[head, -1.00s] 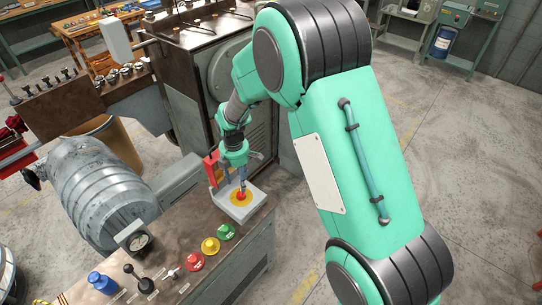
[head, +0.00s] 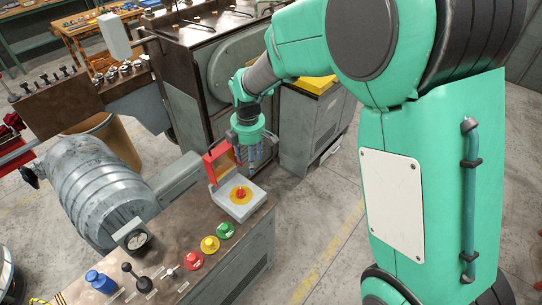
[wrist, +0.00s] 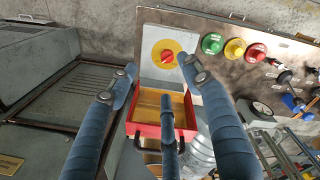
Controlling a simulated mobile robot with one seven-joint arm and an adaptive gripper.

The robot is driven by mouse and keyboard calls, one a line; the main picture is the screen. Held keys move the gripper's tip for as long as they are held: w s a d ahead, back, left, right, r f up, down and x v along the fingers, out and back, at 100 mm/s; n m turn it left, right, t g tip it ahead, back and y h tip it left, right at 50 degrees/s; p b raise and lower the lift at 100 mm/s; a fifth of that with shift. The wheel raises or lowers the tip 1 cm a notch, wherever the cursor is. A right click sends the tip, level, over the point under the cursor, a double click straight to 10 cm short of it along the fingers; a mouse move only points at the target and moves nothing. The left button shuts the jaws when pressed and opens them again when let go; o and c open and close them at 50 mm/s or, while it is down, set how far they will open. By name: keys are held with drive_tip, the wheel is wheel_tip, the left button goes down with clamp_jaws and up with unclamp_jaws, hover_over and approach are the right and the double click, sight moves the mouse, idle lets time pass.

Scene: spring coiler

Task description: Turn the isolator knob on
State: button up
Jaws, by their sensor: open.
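The isolator knob (head: 241,193) is red on a yellow disc, on top of a pale grey box (head: 223,206) at the right end of the control bench. The box's red lid (head: 218,162) stands open. My gripper (head: 252,160) is above and behind the knob, apart from it, at the lid's right. In the wrist view the knob (wrist: 167,56) lies beyond my fingers, with the open red lid (wrist: 160,130) nearer. The fingers (wrist: 158,66) are spread and hold nothing. A small white mark shows on the knob; I cannot tell which setting it marks.
Green (head: 225,230), yellow (head: 210,244) and red (head: 193,260) buttons line the bench, with a black lever (head: 135,275), a blue knob (head: 100,282) and a gauge (head: 133,239). Floor right of the bench is clear.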

drive_tip(key=s+d+r+m+t+b, duration=0.1)
drive_tip(key=s+d+r+m+b, duration=0.1)
drive_tip(key=s+d+r+m, duration=0.2)
drive_tip(key=shift+s+d+r+m+b, duration=0.3)
drive_tip(key=shift+s+d+r, duration=0.25)
drive_tip(key=shift+d+r, duration=0.95)
drive_tip(key=shift+a, duration=0.1)
drive_tip(key=s+d+r+m+t, duration=0.2)
drive_tip(key=s+d+r+m, duration=0.5)
drive_tip(key=s+d+r, duration=0.4)
drive_tip(key=s+d+m+t, duration=0.1)
drive_tip(key=s+m, duration=0.3)
drive_tip(key=s, duration=0.4)
drive_tip(key=s+d+r+m, duration=0.1)
drive_tip(key=s+d+m, duration=0.2)
drive_tip(key=s, duration=0.5)
drive_tip(key=shift+d+r+m+t, duration=0.25)
drive_tip(key=shift+m+t, duration=0.15)
